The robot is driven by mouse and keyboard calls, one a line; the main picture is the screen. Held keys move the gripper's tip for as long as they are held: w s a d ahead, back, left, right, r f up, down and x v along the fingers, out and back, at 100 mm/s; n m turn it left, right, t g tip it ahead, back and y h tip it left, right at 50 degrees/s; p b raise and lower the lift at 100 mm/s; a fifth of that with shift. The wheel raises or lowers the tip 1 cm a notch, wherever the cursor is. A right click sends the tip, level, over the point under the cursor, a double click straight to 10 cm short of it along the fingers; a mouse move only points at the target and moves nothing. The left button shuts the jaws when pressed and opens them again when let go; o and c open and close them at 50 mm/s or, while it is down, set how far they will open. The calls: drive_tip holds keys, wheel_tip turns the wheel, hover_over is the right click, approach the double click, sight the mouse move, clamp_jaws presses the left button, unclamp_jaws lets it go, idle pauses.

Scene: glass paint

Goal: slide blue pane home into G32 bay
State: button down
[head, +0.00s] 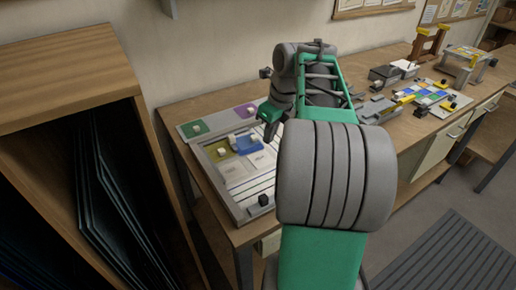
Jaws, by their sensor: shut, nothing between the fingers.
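The blue pane (245,147), with a small pale knob, lies in the grey frame (237,208) on the bench. It sits to the right of an olive pane (216,153), and its right part is close to my gripper. My gripper (268,130) is just right of and above the blue pane. Its dark fingers look closed together, with nothing held. My arm covers the right part of the frame. Pale bays with small labels lie below the panes. The labels are too small to read, so I cannot tell which is G32.
A green pane (195,127) and a purple pane (246,111) lie on a grey strip behind the frame. A black knob (264,200) stands at the frame's front corner. A wooden rack (60,75) holding dark sheets stands left. More fixtures and coloured panes (428,98) stand right.

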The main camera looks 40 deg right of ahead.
sight(251, 156)
drive_tip(key=b+x, duration=0.1)
drive_tip(key=x, duration=0.8)
drive_tip(key=shift+s+a+b, duration=0.1)
drive_tip(key=shift+b, duration=0.3)
drive_tip(key=w, duration=0.3)
drive_tip(key=shift+w+a+f, duration=0.2)
drive_tip(key=shift+w+a, duration=0.05)
drive_tip(key=shift+a, duration=0.15)
drive_tip(key=shift+w, duration=0.3)
drive_tip(key=shift+p, duration=0.3)
